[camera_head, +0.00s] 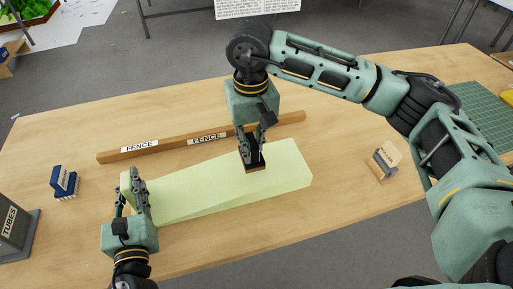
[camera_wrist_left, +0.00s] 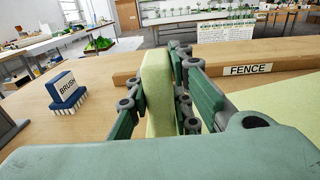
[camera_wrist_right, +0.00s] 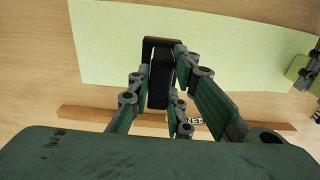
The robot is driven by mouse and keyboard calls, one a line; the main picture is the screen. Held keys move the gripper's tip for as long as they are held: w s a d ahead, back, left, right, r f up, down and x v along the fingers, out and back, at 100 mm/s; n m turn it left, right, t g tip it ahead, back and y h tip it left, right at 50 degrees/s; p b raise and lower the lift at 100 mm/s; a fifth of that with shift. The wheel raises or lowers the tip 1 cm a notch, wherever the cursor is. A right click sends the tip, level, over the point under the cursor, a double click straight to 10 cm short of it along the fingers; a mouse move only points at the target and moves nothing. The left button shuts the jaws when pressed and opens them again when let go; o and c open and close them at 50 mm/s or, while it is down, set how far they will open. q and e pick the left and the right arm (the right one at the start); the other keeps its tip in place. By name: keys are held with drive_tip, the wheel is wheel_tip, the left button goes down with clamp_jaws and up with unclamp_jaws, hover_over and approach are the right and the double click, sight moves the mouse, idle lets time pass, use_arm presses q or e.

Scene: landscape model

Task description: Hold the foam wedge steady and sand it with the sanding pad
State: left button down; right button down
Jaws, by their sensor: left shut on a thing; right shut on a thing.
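The pale green foam wedge (camera_head: 218,185) lies on the wooden table in front of the fence; it also shows in the right wrist view (camera_wrist_right: 110,45). My left gripper (camera_head: 131,189) is shut on the wedge's left end, with the pale foam (camera_wrist_left: 157,90) between its fingers in the left wrist view. My right gripper (camera_head: 254,143) is shut on the dark sanding pad (camera_head: 255,166), which sits on the top face of the wedge, right of its middle. In the right wrist view the pad (camera_wrist_right: 160,72) lies between the fingers, over the foam.
The wooden fence (camera_head: 172,143) runs behind the wedge. A blue brush (camera_head: 65,183) lies at the left, near the grey tubes box (camera_head: 14,226). A small labelled block on a holder (camera_head: 383,161) stands at the right, with a green cutting mat (camera_head: 482,112) beyond. The front table is clear.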

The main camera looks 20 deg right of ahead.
use_arm(q)
drive_tip(key=shift+f, duration=0.35)
use_arm(e)
drive_tip(key=shift+s+d+r, duration=0.1)
drive_tip(key=shift+r, duration=2.55)
use_arm(q)
drive_tip(key=c, duration=2)
unclamp_jaws()
drive_tip(key=o, duration=0.5)
drive_tip(key=shift+w+r, duration=0.1)
drive_tip(key=shift+w, duration=0.05)
use_arm(e)
drive_tip(key=shift+w, duration=0.2)
use_arm(q)
drive_tip(key=shift+r, duration=0.1)
use_arm(e)
drive_tip(key=shift+s, duration=0.1)
use_arm(q)
drive_tip(key=s, duration=1.2)
drive_tip(key=shift+s+d, duration=0.1)
drive_tip(key=shift+d, duration=0.05)
